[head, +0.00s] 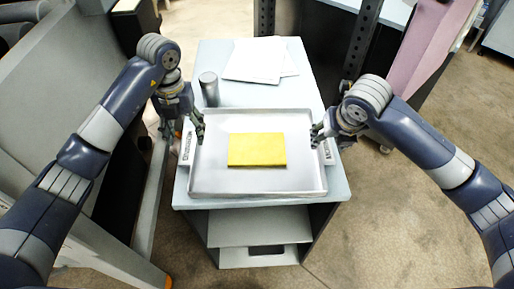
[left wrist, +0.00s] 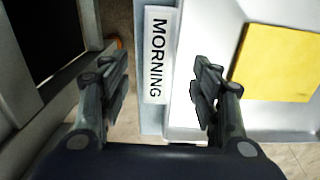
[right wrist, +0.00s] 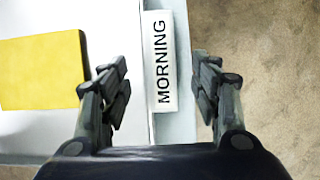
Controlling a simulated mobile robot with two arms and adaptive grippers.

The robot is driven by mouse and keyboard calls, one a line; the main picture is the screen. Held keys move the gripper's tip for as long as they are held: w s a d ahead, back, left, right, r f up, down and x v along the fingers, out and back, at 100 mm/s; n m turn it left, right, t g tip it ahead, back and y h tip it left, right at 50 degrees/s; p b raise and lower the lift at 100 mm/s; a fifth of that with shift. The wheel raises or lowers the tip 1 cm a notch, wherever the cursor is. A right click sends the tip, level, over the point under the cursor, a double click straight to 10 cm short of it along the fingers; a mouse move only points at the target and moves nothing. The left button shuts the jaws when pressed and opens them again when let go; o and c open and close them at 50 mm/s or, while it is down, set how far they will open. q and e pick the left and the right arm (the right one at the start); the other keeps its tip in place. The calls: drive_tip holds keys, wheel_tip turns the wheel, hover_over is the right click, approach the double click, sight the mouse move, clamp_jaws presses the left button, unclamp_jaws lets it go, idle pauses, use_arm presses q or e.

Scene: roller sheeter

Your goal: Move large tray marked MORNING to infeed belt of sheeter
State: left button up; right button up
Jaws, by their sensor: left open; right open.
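The large tray (head: 210,185) is a shallow metal tray on a light grey cart top, with a yellow slab (head: 257,150) lying in it. White labels on its left and right sides read MORNING, in the left wrist view (left wrist: 157,55) and the right wrist view (right wrist: 160,62). My left gripper (head: 196,133) is open at the tray's left side, its fingers either side of the labelled edge. My right gripper (head: 318,133) is open at the right side, likewise straddling the labelled edge. I cannot tell whether any finger touches the tray.
The cart (head: 335,190) has open shelves below. A grey cylinder (head: 209,89) and white paper sheets (head: 256,60) are behind the tray. A grey machine (head: 60,60) stands close on the left. A dark perforated post (head: 362,40) rises at back right. Floor is clear at front right.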

sight(189, 145)
use_arm(q)
drive_tip(key=shift+f, duration=2)
use_arm(e)
drive_tip(key=shift+x, duration=2)
use_arm(q)
clamp_jaws()
use_arm(e)
clamp_jaws()
drive_tip(key=shift+w+r, duration=0.1)
